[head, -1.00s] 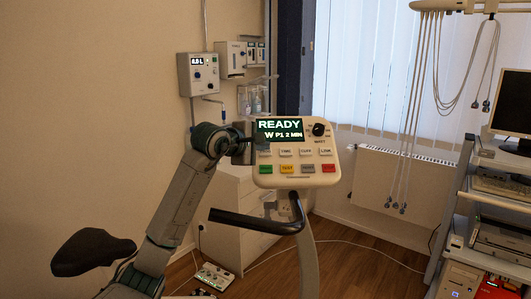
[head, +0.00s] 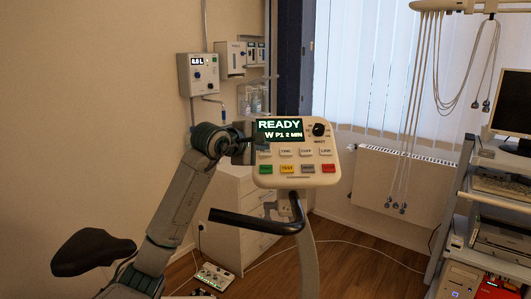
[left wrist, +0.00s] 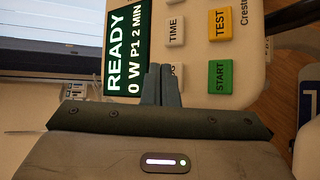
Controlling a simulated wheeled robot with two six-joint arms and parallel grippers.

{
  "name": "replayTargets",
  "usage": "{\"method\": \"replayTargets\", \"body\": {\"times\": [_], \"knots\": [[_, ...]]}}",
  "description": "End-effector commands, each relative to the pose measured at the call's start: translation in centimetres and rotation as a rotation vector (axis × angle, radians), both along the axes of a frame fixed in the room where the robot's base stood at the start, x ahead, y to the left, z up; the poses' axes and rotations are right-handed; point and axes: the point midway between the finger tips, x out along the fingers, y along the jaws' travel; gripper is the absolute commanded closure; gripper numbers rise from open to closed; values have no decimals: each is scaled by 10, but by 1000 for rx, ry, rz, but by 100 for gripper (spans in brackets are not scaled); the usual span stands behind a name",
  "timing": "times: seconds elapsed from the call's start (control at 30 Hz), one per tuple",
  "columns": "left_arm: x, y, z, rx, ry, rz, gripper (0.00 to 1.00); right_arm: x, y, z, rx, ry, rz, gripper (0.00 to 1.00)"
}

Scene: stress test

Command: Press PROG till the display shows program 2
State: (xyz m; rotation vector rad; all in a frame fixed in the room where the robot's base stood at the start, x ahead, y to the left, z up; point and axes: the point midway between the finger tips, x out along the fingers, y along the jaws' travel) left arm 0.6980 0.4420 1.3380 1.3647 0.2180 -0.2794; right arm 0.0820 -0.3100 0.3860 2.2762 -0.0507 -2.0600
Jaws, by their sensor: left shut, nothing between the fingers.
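The control console (head: 325,178) stands on the ergometer's post in the head view. Its display (head: 279,129) reads READY and P1 2 MIN; in the left wrist view the display (left wrist: 125,50) reads READY, 0 W, P1 2 MIN. The PROG button (left wrist: 178,72) is partly hidden behind my fingertips, with only the end of its label showing. My left gripper (head: 257,141) is shut and empty, with its tips at the button's edge beside the display in the left wrist view (left wrist: 160,70). I cannot tell whether they touch it. My right gripper is out of view.
TIME (left wrist: 175,31), START (left wrist: 220,77) and TEST (left wrist: 220,24) buttons lie close around PROG. A knob (head: 319,129) is at the console's upper right. A black handlebar (head: 250,222) passes below the console. A shelf trolley (head: 490,225) stands at right.

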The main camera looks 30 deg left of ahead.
Motion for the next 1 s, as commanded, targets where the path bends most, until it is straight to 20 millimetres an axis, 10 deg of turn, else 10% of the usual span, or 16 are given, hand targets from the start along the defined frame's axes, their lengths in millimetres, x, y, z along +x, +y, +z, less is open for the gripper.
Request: {"method": "replayTargets", "body": {"times": [1.0], "knots": [[5,4,-8,0,0,0,100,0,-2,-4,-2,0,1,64]]}}
